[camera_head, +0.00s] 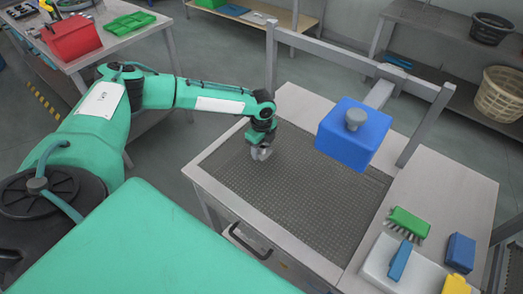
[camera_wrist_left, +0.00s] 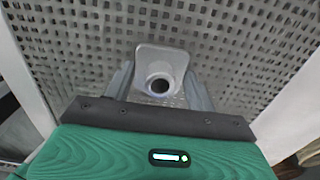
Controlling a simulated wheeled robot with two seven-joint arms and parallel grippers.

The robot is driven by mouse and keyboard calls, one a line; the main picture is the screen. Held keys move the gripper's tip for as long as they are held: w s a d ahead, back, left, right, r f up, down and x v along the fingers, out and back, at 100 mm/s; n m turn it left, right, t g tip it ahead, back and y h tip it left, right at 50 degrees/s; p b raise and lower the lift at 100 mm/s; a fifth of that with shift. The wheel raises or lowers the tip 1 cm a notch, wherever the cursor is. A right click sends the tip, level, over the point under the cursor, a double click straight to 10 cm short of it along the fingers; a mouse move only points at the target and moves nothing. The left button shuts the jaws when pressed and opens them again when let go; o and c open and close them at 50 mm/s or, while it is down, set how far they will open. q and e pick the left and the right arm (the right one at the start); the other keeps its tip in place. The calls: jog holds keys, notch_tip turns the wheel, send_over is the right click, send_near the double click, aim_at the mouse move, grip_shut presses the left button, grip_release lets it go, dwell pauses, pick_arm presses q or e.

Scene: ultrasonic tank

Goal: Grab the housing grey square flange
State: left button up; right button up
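The grey square flange housing (camera_wrist_left: 160,58) shows in the left wrist view, a light grey piece with rounded corners and a round dark bore facing the camera. My left gripper (camera_wrist_left: 161,82) has one finger on each side of it; I cannot tell whether the fingers press on it or stand just clear. In the head view my left gripper (camera_head: 261,153) points down low over the perforated tank floor (camera_head: 300,190), near its left end. The housing is mostly hidden by the fingers there. My right gripper is not in view.
A blue box with a grey knob (camera_head: 352,140) sits right of the gripper, by the tank's frame (camera_head: 370,65). A green brush (camera_head: 409,222), a blue block (camera_head: 460,252) and a white tray (camera_head: 382,268) lie on the right counter. The tank floor's middle is clear.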

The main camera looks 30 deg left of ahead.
pick_arm(q)
jog(key=shift+c, duration=1.4)
